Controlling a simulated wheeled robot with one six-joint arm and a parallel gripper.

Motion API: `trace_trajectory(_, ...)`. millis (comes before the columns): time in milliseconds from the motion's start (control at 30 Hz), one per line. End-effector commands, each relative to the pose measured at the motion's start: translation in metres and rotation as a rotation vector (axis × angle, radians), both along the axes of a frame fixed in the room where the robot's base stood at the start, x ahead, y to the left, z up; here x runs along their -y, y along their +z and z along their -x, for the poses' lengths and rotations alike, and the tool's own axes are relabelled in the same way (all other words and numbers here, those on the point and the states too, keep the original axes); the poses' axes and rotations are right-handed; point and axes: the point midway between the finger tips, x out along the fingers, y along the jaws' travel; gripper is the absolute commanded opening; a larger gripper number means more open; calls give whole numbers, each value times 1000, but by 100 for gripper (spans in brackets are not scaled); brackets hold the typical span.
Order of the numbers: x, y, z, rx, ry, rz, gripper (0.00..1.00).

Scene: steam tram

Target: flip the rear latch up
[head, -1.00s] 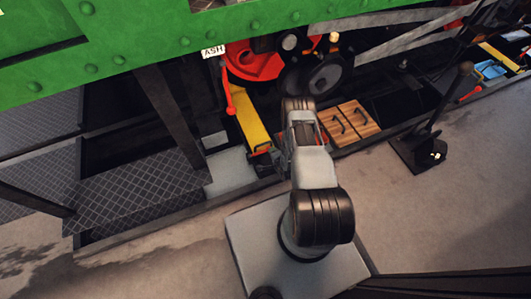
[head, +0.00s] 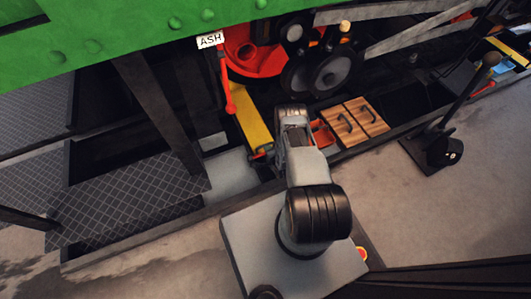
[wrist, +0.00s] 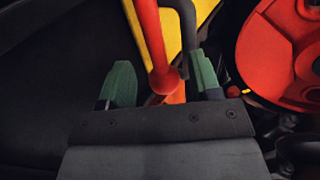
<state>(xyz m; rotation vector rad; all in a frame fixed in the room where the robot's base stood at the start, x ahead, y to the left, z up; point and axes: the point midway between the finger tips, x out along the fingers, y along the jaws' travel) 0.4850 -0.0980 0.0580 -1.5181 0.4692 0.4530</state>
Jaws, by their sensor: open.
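In the wrist view my gripper (wrist: 162,82) is open, its two green fingertips apart. A red rod with a ball end (wrist: 164,78) comes down from the top and shows between the fingertips; I cannot tell whether it lies between them in depth. Behind it are a yellow panel (wrist: 204,12), a dark bent handle (wrist: 187,28) and an orange piece (wrist: 176,96) partly hidden by my gripper. In the head view the red rod (head: 229,92) hangs beside the yellow panel (head: 250,115), below the ASH plate. My fingertips are hidden there. No part is clearly identifiable as the rear latch.
A red round part (wrist: 285,55) is close on the right in the wrist view. In the head view wooden lids with dark handles (head: 355,122) and a black floor lever (head: 470,105) stand to the right. A tread-plate step (head: 130,195) is at left. Green bodywork (head: 120,45) overhangs.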

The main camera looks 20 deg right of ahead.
Motion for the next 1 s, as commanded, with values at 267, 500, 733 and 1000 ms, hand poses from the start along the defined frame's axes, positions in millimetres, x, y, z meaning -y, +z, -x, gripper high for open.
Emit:
trace_trajectory(267,-3,-7,-5,0,7,0,58)
trace_trajectory(500,-5,-7,-5,0,11,0,58)
trace_trajectory(733,-4,-7,-5,0,9,0,36)
trace_trajectory(1000,-3,-7,-5,0,6,0,10)
